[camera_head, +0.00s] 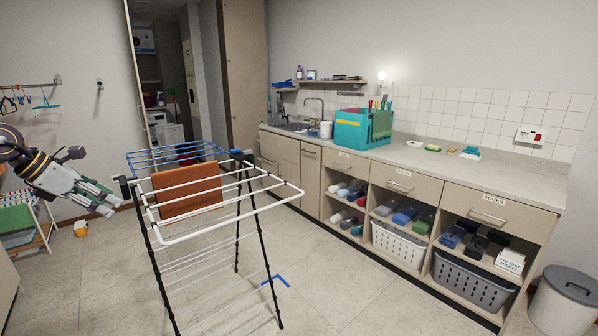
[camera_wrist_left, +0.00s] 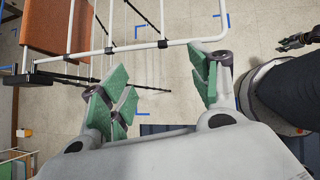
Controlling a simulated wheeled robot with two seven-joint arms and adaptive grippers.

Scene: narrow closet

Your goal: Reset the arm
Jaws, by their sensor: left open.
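My left arm comes in from the left in the head view. Its gripper (camera_head: 104,201) is open and empty, with green finger pads, in the air left of the drying rack (camera_head: 238,224). In the left wrist view the open fingers (camera_wrist_left: 165,92) stand apart with only floor and part of the rack beyond them. A small dark shape (camera_wrist_left: 298,40) at the right edge of the left wrist view looks like my right gripper. It is too small to tell its jaws. The right gripper does not show in the head view.
An orange-brown cloth (camera_head: 187,190) hangs on the rack. A counter (camera_head: 470,172) with drawers, shelves and baskets runs along the right. A teal organizer (camera_head: 352,130) stands on it. A grey bin (camera_head: 565,302) is at the lower right. Floor between rack and counter is clear.

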